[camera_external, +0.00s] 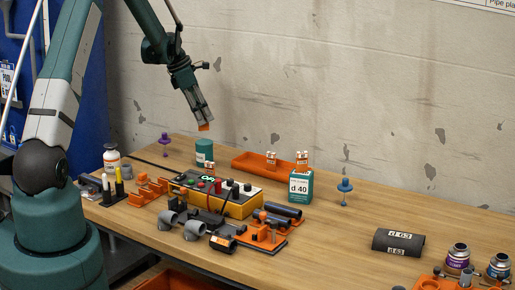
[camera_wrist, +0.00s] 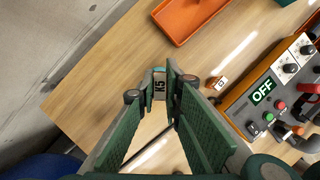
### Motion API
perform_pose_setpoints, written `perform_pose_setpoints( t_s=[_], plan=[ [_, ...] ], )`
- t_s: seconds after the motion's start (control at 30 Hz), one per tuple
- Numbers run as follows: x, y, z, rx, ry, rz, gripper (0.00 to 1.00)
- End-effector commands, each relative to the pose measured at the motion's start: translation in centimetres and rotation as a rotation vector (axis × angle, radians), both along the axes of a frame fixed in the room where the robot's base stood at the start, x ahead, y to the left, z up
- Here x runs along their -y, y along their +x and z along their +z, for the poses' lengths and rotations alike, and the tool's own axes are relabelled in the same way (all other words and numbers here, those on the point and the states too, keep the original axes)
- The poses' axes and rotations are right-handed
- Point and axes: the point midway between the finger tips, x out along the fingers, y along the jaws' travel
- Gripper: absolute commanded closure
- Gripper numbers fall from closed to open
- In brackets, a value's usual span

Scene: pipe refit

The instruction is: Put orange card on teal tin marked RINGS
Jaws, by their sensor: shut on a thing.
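My gripper (camera_external: 204,121) hangs above the left part of the table, pointing down. It is shut on the orange card (camera_external: 204,127), which shows at its fingertips. In the wrist view my gripper (camera_wrist: 160,88) holds the card (camera_wrist: 159,90), whose white label reads K5. A teal tin (camera_external: 204,152) stands on the table below my gripper, with a clear gap under the card. In the wrist view a little teal shows just behind the card, mostly hidden by the card and the fingers. I cannot read any marking on the tin.
An orange tray (camera_external: 248,165) lies right of the tin. A teal d 40 box (camera_external: 301,186) bears a small orange piece. A yellow tester (camera_external: 240,206) reading OFF (camera_wrist: 262,92) stands in front. A purple knobbed peg (camera_external: 165,143) stands left of the tin.

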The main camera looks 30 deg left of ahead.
Motion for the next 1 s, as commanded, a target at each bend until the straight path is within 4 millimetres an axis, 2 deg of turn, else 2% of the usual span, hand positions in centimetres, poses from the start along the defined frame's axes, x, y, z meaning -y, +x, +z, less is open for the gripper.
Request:
perform_pose_setpoints(
  t_s=[0.4, 0.73, 1.0],
  plan=[
    [0.0, 0.0, -0.5, 0.000, 0.000, 0.000, 0.97],
    [0.0, 0.0, -3.5, 0.000, 0.000, 0.000, 0.97],
    [0.0, 0.0, -4.0, 0.000, 0.000, 0.000, 0.97]
  ],
)
